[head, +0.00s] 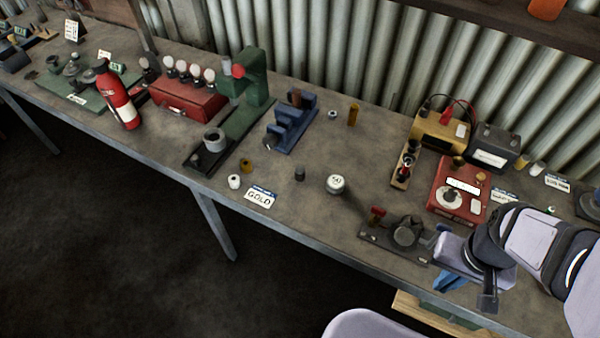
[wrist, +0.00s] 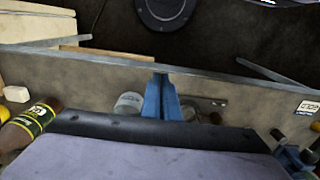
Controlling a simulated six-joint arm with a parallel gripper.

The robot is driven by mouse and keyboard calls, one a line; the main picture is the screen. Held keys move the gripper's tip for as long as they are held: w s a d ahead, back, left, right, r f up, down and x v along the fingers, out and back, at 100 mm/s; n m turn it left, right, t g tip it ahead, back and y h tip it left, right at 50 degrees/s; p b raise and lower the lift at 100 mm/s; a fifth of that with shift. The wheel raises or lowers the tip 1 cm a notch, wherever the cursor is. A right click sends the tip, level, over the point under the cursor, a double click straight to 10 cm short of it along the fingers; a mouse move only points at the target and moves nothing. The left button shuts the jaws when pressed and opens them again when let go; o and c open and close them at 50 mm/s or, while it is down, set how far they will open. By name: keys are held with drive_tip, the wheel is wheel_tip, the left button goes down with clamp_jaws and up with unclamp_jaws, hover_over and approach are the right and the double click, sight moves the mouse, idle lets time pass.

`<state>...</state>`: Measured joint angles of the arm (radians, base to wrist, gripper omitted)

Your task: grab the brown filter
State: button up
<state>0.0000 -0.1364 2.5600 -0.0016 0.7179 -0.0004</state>
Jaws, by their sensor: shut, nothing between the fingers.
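My gripper (wrist: 158,98) shows in the wrist view as blue fingers closed together at the middle, with nothing held. In the head view my arm comes in from the right and its end is low over the bench's front right; the fingertips are hard to make out there. No filter is plainly marked. A small dark brown piece (head: 295,97) sits at the blue stepped rack (head: 290,130), and an ochre-brown cylinder (head: 353,115) stands upright behind on the bench. I cannot tell which is the brown filter. Both are well to the left of my gripper.
A dark fixture (head: 405,235) stands just left of my arm's end. A red instrument (head: 458,190) and a yellow box (head: 440,132) are behind it. A white-topped round weight (head: 335,184) and a GOLD card (head: 260,197) lie left. The bench middle is fairly clear.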

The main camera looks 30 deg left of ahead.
drive_tip(key=o, duration=0.9)
drive_tip(key=shift+o, duration=0.2)
